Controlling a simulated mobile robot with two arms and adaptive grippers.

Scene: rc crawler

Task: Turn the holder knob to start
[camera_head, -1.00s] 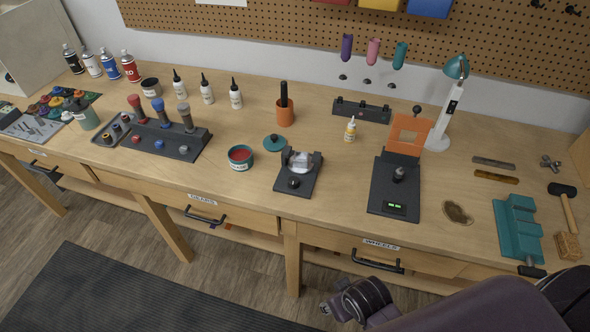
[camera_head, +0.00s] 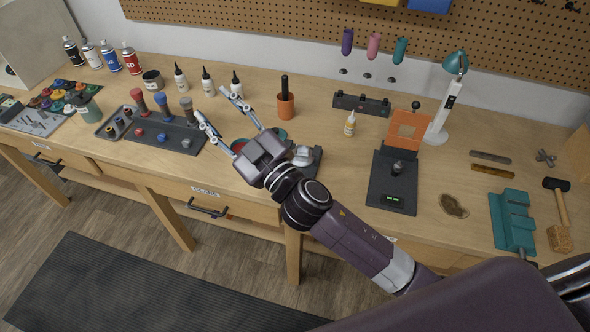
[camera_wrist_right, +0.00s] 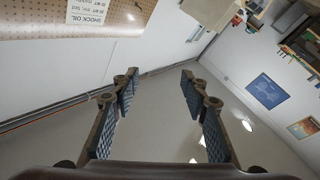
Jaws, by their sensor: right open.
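The small black holder (camera_head: 316,163) with a pale clear piece (camera_head: 303,155) on it stands near the front edge of the bench. Its front, where the round knob sits, is hidden behind my right arm. My right gripper (camera_head: 214,104) is open and empty, raised in front of the holder from the camera, with its fingers pointing to the far left. In the right wrist view the two fingers (camera_wrist_right: 160,76) stand wide apart with nothing between them; the holder does not show there. My left gripper is not in view.
Right of the holder is a black station (camera_head: 391,190) with a green display and orange panel. An orange cup (camera_head: 286,106) and glue bottle (camera_head: 350,125) stand behind. A rack of dampers (camera_head: 165,135) is left. The red-filled tin is partly covered by my gripper.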

